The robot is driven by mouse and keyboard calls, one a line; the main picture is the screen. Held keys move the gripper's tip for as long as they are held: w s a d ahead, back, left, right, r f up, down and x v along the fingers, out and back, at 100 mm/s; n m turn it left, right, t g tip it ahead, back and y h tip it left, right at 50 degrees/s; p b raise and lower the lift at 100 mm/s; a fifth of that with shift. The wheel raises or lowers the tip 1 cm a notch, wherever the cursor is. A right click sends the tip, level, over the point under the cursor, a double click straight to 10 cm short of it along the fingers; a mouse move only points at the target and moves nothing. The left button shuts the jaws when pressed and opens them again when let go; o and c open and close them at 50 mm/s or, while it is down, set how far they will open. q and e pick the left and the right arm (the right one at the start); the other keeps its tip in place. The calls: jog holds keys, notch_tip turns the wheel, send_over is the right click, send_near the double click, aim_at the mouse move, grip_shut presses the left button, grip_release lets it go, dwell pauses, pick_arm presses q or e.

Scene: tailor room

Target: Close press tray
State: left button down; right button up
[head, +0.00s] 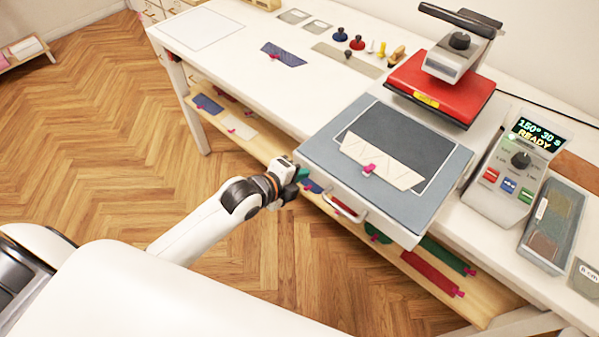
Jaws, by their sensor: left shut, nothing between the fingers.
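The press tray (454,172) is pulled out toward me from under the raised red press head (439,87). It carries a dark pad with a cream cloth piece (381,161) held by a pink clip. A handle (344,208) is on the tray's front face. My left gripper (301,174) is shut, with nothing seen in it, at the tray's front left corner. Whether it touches the tray is hard to tell. My right gripper is out of view.
A control box (513,172) reading "READY" stands right of the tray, beside a grey sample tray (549,226). The white table (235,60) holds stamps and a blue cloth (283,54) at the back. A wooden shelf (265,150) with cloth pieces runs below.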

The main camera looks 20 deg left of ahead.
aim_at(352, 125)
pick_arm(q)
jog(key=w+d, duration=0.1)
jog(key=w, duration=0.2)
jog(key=w+d, duration=0.1)
jog(key=w, duration=0.2)
jog(key=w+d+b, duration=0.1)
jog(key=w, duration=0.3)
jog(key=shift+d, duration=0.3)
jog(key=w+d+b, duration=0.1)
jog(key=w, duration=0.2)
jog(key=w+d+b, duration=0.1)
jog(key=w, duration=0.2)
jog(key=w+d+b, duration=0.1)
jog(key=w, duration=0.2)
jog(key=shift+w+d+f, duration=0.1)
jog(key=shift+w+d, duration=0.1)
jog(key=shift+w, duration=0.05)
jog(key=shift+w+d, duration=0.25)
jog(key=shift+w, duration=0.35)
jog(key=shift+r+b, duration=0.25)
jog(key=shift+b, duration=0.05)
jog(key=shift+r, duration=0.15)
